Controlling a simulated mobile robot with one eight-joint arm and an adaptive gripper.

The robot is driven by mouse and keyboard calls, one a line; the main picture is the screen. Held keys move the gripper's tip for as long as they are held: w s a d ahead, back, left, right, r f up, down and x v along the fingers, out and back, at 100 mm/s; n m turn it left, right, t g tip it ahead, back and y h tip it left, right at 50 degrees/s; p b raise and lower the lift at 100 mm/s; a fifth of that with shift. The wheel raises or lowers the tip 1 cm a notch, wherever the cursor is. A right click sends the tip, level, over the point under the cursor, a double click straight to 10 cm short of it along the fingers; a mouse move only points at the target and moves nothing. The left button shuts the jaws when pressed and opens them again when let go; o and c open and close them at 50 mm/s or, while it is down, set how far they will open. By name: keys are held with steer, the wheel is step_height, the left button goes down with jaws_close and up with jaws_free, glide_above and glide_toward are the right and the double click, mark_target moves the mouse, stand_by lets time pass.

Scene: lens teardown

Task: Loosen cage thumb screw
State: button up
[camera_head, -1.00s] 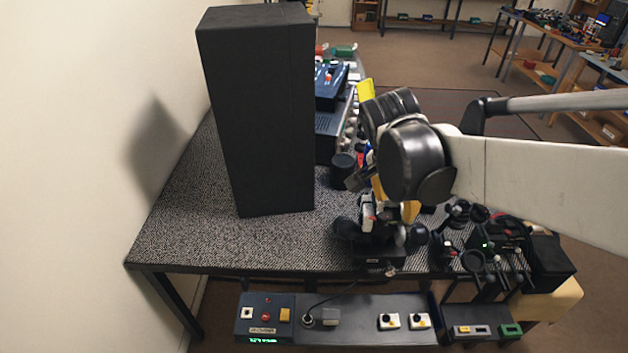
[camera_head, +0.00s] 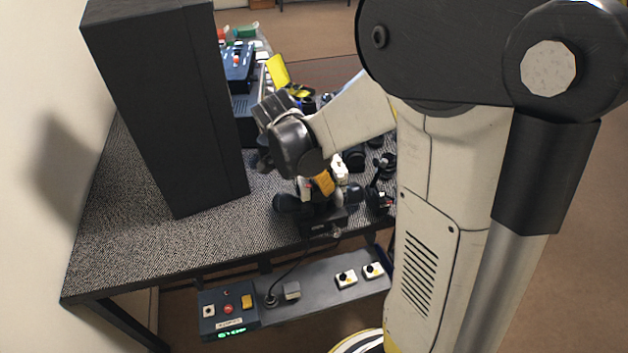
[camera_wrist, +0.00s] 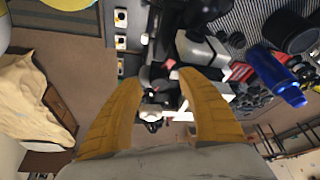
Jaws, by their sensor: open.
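A small dark device (camera_head: 318,222) with black knobs and some white parts stands at the table's front edge in the head view. My gripper (camera_head: 323,185) is at this device, and its orange fingers partly cover it. In the wrist view my gripper (camera_wrist: 160,82) is open, with a clear gap between the two orange fingers. Black and white parts with a small red piece (camera_wrist: 170,64) show in and just beyond that gap. I cannot tell which part is the cage thumb screw, or whether a finger touches anything.
A tall black box (camera_head: 165,110) stands on the patterned table (camera_head: 120,245), left of the device. A control panel (camera_head: 228,308) with buttons sits below the front edge. In the wrist view a blue cylinder (camera_wrist: 278,78) lies at the right. Bare tabletop lies between box and front edge.

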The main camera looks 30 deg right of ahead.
steer(key=shift+f, duration=0.15)
steer(key=shift+c, duration=0.4)
jaws_close()
steer(key=n+t, duration=0.1)
steer(key=n, duration=0.3)
steer(key=shift+n+t+y, duration=0.3)
steer(key=shift+t, duration=0.1)
steer(key=shift+o, duration=0.4)
jaws_free()
